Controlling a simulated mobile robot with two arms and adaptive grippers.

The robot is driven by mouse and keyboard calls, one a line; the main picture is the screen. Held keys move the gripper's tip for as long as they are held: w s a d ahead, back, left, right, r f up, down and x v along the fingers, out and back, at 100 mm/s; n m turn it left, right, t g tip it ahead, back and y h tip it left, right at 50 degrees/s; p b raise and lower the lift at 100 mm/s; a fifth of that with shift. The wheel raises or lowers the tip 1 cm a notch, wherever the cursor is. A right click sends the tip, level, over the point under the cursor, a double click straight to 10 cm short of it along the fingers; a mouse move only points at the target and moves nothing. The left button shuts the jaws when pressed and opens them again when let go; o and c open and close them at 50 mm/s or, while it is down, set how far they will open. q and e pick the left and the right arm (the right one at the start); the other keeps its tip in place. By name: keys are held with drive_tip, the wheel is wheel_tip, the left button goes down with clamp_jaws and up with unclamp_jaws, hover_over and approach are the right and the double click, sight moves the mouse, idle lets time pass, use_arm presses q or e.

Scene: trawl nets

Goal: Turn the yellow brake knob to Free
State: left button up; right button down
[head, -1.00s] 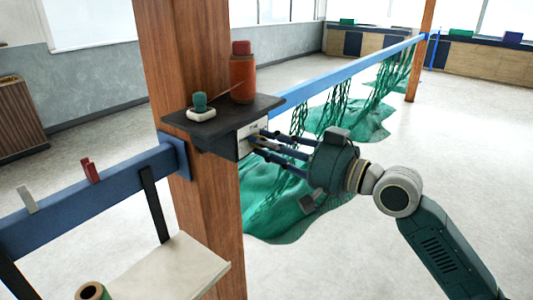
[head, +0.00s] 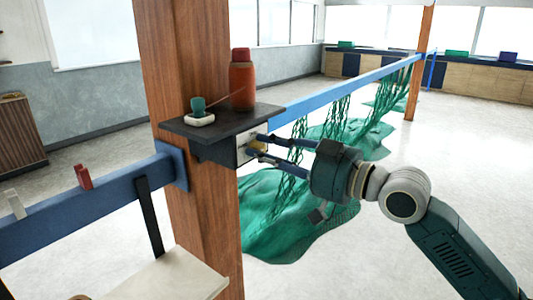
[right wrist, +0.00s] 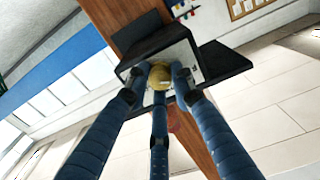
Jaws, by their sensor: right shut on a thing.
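The yellow brake knob (right wrist: 160,76) sits on the white plate of a box (right wrist: 182,54) under a dark shelf on the wooden post. My right gripper (right wrist: 159,88) is shut on the knob, its blue fingers around it in the right wrist view. In the head view the right gripper (head: 262,147) reaches the box from the right, and a bit of yellow (head: 257,144) shows between its fingertips. The plate's markings are too small to read, so the knob's setting cannot be told. My left gripper is not in view.
The dark shelf (head: 222,122) above the knob holds an orange bottle (head: 242,80) and a small green item on a white dish (head: 199,117). A blue rail (head: 350,82) with green netting (head: 290,207) runs behind my right gripper.

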drive_tip(key=shift+r, duration=0.2)
drive_tip(key=c, duration=1.6)
unclamp_jaws()
drive_tip(key=shift+o, duration=0.3)
drive_tip(key=shift+a+f, duration=0.1)
drive_tip(key=v, duration=1.2)
drive_tip(key=shift+w, duration=0.1)
